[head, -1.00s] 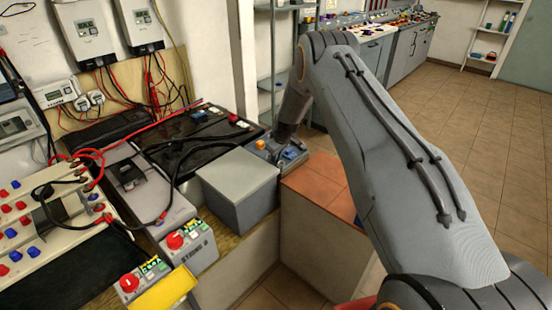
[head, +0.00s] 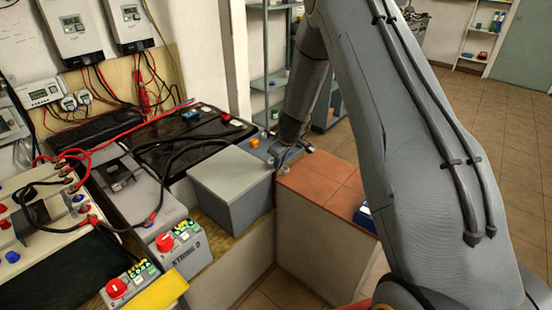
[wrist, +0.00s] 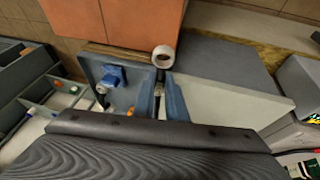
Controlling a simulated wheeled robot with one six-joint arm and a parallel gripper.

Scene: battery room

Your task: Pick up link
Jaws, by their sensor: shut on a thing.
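My gripper (head: 286,157) reaches down at the blue-grey battery (head: 256,149), behind the grey box-shaped battery. In the wrist view its dark ribbed body fills the bottom and hides much of the jaw area. A small pale ring-shaped end (wrist: 163,57) stands out between the jaws, beside the blue-grey battery (wrist: 92,66). It seems to be part of the link that my gripper is shut on; the rest of the link is mostly hidden. A blue terminal cover (wrist: 112,75) shows on that battery left of the ring. An orange cap (head: 253,142) also shows there.
The grey box-shaped battery (head: 232,178) stands close left of my gripper. A terracotta-tiled block (head: 322,178) lies close right. Black cables (head: 190,138) cross the batteries farther left. Grey shelves (head: 268,75) stand behind. Open tiled floor (head: 485,120) lies right.

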